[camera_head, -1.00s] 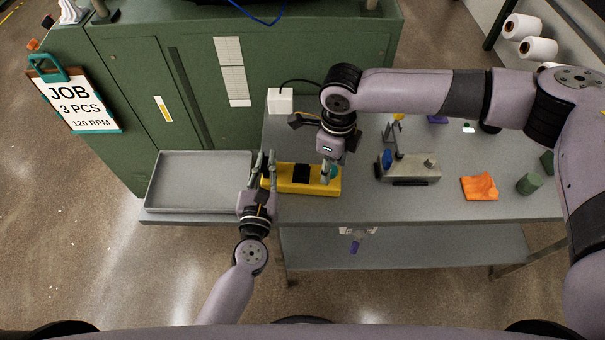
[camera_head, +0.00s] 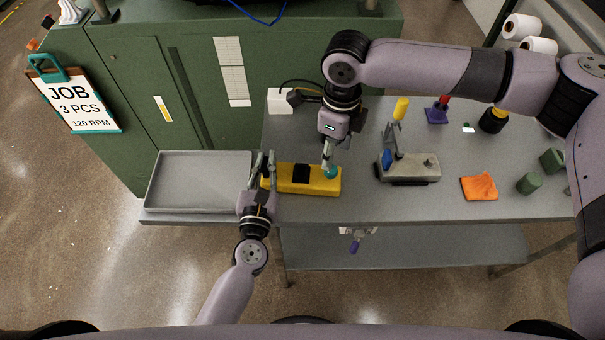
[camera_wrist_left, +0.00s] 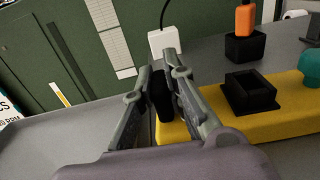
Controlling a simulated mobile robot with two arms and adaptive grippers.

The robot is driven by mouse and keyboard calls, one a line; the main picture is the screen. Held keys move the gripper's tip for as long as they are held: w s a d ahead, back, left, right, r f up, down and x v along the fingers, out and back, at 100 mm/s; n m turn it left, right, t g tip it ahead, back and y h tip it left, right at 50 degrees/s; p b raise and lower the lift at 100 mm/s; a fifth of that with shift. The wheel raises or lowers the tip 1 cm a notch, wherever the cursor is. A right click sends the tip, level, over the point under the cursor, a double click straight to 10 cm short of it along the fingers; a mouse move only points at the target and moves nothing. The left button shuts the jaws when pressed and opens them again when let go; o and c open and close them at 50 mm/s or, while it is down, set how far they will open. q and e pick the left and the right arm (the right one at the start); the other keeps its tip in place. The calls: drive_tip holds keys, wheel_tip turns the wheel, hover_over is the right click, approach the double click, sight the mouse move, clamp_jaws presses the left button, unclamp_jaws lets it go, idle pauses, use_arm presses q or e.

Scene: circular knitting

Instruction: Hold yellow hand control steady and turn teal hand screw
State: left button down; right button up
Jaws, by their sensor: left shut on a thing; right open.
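The yellow hand control (camera_head: 318,186) lies on the grey table, with a black square part on its top; it also shows in the left wrist view (camera_wrist_left: 285,122). My left gripper (camera_head: 265,168) is shut on the control's left end; in the left wrist view its fingers (camera_wrist_left: 165,95) close around a black part there. The teal hand screw (camera_head: 332,172) sits at the control's right end and shows at the right edge of the left wrist view (camera_wrist_left: 311,68). My right gripper (camera_head: 328,152) is open just above the screw; its fingertips partly hide it, and contact cannot be told.
A grey tray (camera_head: 150,190) lies to the left. A metal device with a lever (camera_head: 425,167) stands to the right, near an orange cloth (camera_head: 480,187) and green cylinders (camera_head: 529,183). A white box (camera_head: 281,101) is behind. The table front (camera_head: 400,207) is clear.

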use_arm(q)
drive_tip(key=shift+s+d+f, duration=0.1)
drive_tip(key=shift+f, duration=0.15)
use_arm(e)
drive_tip(key=m, duration=0.1)
drive_tip(key=r+m, duration=0.1)
drive_tip(key=m, duration=0.2)
drive_tip(key=shift+s+a+r+m, duration=0.1)
drive_tip(key=shift+a+r+m, duration=0.1)
drive_tip(key=shift+a+m, duration=0.15)
wheel_tip(320, 180, up, 4)
drive_tip(key=m, duration=1.6)
drive_tip(key=f, duration=1.1)
drive_tip(key=shift+d+f, duration=0.25)
drive_tip(key=shift+d, duration=0.05)
drive_tip(key=shift+c, duration=0.3)
drive_tip(key=c, duration=1)
drive_tip(key=shift+o, duration=0.2)
